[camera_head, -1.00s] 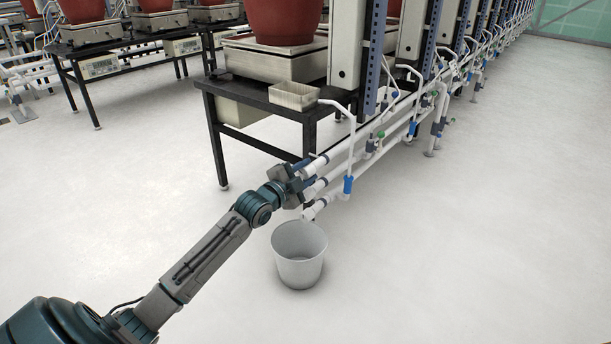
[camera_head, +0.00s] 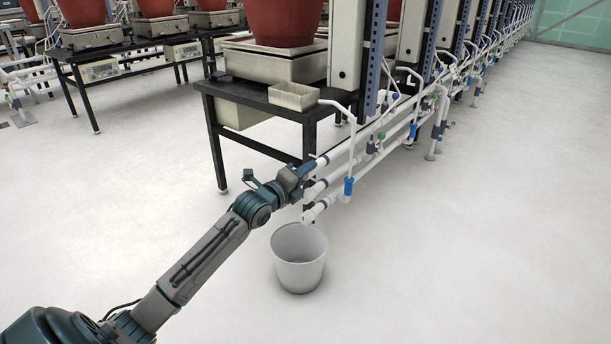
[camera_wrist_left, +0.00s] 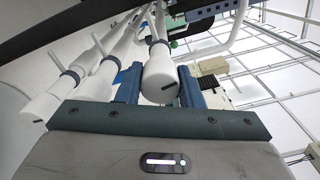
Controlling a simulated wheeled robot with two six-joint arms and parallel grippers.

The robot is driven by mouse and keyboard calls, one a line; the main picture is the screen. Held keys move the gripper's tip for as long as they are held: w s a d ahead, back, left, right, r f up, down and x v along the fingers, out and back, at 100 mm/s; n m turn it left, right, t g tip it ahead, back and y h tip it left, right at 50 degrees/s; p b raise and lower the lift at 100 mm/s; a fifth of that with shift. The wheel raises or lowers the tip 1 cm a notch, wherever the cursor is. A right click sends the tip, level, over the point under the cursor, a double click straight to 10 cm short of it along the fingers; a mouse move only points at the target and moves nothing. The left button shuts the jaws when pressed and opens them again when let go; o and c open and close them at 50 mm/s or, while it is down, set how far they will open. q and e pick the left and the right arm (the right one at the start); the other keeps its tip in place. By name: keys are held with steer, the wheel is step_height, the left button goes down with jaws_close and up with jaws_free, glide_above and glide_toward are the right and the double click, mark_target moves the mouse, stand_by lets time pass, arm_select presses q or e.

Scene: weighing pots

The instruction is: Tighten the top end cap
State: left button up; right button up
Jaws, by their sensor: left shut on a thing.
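The top end cap (camera_wrist_left: 159,80) is a white cylinder with a dark slot, on the end of the top white pipe (camera_head: 345,148). In the wrist view it sits between the two blue fingers of my left gripper (camera_wrist_left: 160,92). In the head view my left gripper (camera_head: 306,169) is at that pipe end, shut on the cap and mostly hiding it. The middle end cap (camera_head: 310,191) and the bottom end cap (camera_head: 308,215) are below it, apart from the fingers. My right gripper is in neither view.
A grey bucket (camera_head: 299,262) stands on the floor under the pipe ends.

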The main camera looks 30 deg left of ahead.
arm_select(q)
steer(key=shift+f+m, duration=0.1)
steer(key=shift+m, duration=1)
steer(key=o, duration=1)
steer(key=shift+c, duration=0.2)
steer(key=shift+s, duration=0.1)
steer(key=shift+s, duration=0.3)
steer(key=s+p, duration=0.6)
steer(key=s, duration=0.4)
steer(key=shift+a+p, duration=0.4)
